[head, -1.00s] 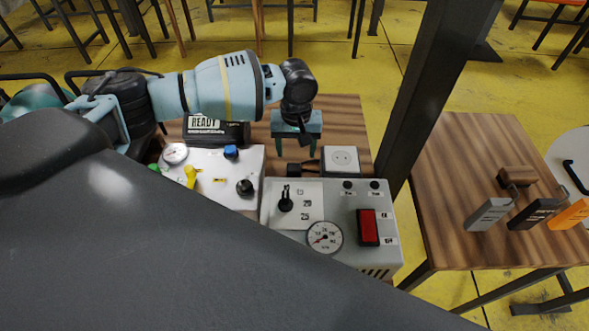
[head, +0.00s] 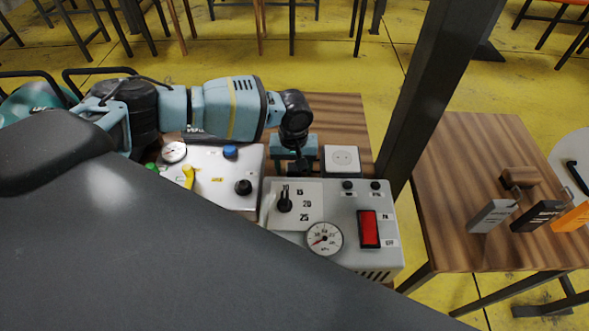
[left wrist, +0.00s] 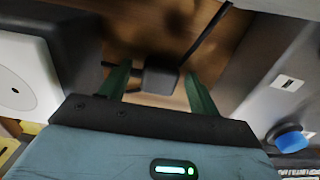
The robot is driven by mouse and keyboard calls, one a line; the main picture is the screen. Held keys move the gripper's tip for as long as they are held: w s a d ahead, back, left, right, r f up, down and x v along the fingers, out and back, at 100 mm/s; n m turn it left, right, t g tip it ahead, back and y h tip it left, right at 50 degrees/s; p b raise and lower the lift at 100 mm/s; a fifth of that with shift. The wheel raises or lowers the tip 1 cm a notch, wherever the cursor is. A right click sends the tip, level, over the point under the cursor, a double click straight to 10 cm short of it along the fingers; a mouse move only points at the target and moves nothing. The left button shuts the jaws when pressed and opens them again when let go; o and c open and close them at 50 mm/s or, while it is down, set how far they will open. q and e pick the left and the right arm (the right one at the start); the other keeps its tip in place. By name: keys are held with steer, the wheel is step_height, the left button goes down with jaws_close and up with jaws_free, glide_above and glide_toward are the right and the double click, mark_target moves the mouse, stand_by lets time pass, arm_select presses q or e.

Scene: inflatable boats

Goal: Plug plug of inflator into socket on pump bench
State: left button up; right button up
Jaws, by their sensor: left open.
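The black plug (left wrist: 160,78) with its dark cable lies between the two green fingers of my left gripper (left wrist: 158,92) in the left wrist view. The fingers are open, with gaps on both sides of the plug. In the head view my left gripper (head: 296,168) points down over the bench behind the grey box, and mostly hides the plug. The white socket (head: 342,158) is just to the right of it, and its pale plate also shows in the left wrist view (left wrist: 18,78). My right gripper is not in view.
A grey box with a gauge (head: 325,238) and red switch (head: 368,228) stands in front of the socket. A white panel (head: 215,183) with knobs is to its left. A dark post (head: 425,100) rises at the right, beside another wooden table (head: 460,165).

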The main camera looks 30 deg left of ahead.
mark_target(294, 167)
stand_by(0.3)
